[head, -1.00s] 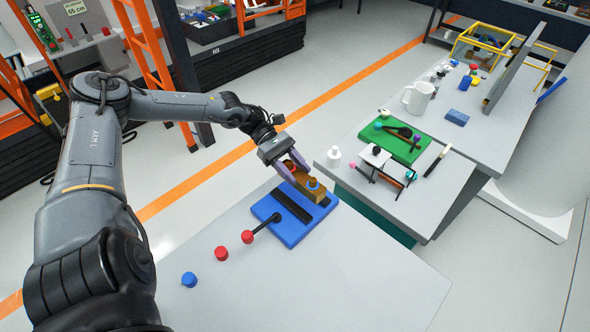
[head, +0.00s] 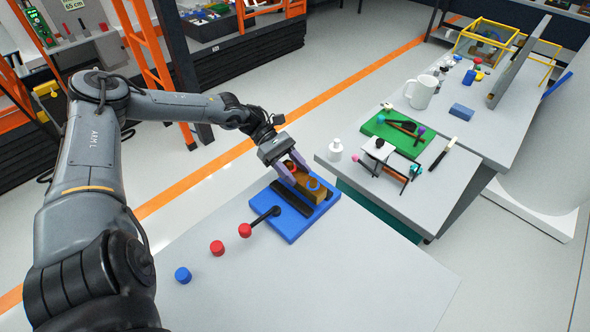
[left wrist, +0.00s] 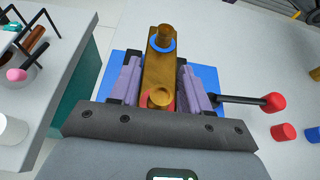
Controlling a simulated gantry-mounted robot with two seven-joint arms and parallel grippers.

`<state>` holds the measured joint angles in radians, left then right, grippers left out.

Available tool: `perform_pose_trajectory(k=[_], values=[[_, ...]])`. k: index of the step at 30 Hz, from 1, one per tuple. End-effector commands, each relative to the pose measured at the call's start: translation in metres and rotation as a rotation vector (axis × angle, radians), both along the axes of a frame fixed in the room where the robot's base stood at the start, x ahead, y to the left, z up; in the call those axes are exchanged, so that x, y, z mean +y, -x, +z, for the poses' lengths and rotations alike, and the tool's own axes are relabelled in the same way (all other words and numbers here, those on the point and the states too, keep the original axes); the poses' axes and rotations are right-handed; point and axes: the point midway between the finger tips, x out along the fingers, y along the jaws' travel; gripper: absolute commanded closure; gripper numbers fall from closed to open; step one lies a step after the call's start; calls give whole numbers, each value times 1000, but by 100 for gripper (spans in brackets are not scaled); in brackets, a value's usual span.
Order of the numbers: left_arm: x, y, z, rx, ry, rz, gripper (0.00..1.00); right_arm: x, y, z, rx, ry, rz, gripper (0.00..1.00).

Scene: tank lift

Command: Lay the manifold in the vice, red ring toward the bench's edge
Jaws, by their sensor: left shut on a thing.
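The brass manifold (head: 309,193) is a block with two upright ports, one with a blue ring and one with a red ring. My left gripper (head: 293,169) is shut on it, with purple fingers along both sides in the left wrist view (left wrist: 160,88). The manifold lies low over the blue-based vice (head: 291,230), between its dark jaws; whether it touches the bed is hidden. The red ring (left wrist: 149,103) is at the end near my wrist, toward the bench's far-left edge; the blue ring (left wrist: 162,46) is at the opposite end. My right gripper is not in view.
The vice's black lever with a red knob (head: 245,230) points left. A red cap (head: 217,248) and a blue cap (head: 183,275) lie beyond it on the bench (head: 330,285). A second table (head: 450,190) with a mug, green mat and tools stands to the right.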

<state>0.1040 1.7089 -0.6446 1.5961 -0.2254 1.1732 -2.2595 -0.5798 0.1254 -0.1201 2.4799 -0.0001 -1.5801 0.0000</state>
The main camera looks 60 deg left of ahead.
Motion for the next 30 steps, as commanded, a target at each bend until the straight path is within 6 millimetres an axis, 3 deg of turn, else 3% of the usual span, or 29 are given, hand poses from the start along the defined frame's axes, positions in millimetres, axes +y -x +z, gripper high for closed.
perform_pose_trajectory(k=[30], values=[[1, -1, 2, -6, -1, -2, 100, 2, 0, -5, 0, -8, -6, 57]])
